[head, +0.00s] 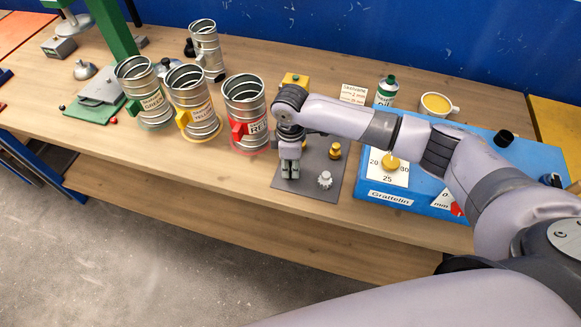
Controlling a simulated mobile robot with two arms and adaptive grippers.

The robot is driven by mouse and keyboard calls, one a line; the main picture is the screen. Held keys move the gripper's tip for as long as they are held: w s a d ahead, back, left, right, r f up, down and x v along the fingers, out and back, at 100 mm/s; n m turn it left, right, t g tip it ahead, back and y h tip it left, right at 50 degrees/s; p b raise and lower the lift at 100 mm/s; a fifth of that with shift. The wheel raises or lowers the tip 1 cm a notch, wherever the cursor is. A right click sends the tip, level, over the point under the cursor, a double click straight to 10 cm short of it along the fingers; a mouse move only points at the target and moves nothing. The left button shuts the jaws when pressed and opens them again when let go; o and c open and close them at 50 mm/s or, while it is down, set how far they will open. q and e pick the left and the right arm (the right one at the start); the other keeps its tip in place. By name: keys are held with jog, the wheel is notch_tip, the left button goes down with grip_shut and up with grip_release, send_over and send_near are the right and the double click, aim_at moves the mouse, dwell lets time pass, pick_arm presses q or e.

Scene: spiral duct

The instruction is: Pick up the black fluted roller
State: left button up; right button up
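My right gripper (290,172) points down over the left part of a dark grey mat (310,190) on the wooden bench. Its two fingers look close together, but I cannot tell whether they are shut or hold anything. I cannot make out a black fluted roller for certain; the gripper hides part of the mat. A silver toothed piece (325,180) stands on the mat right of the gripper, apart from it. A yellow piece (335,150) stands behind that. My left gripper is not in view.
Several ribbed metal ducts stand left of the mat; the nearest has a red tag (244,130). A blue box (400,199) lies to the right, with a black cylinder (505,138) on it. The bench front (225,175) is clear.

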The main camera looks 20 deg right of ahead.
grip_shut()
jog(key=shift+r, duration=0.1)
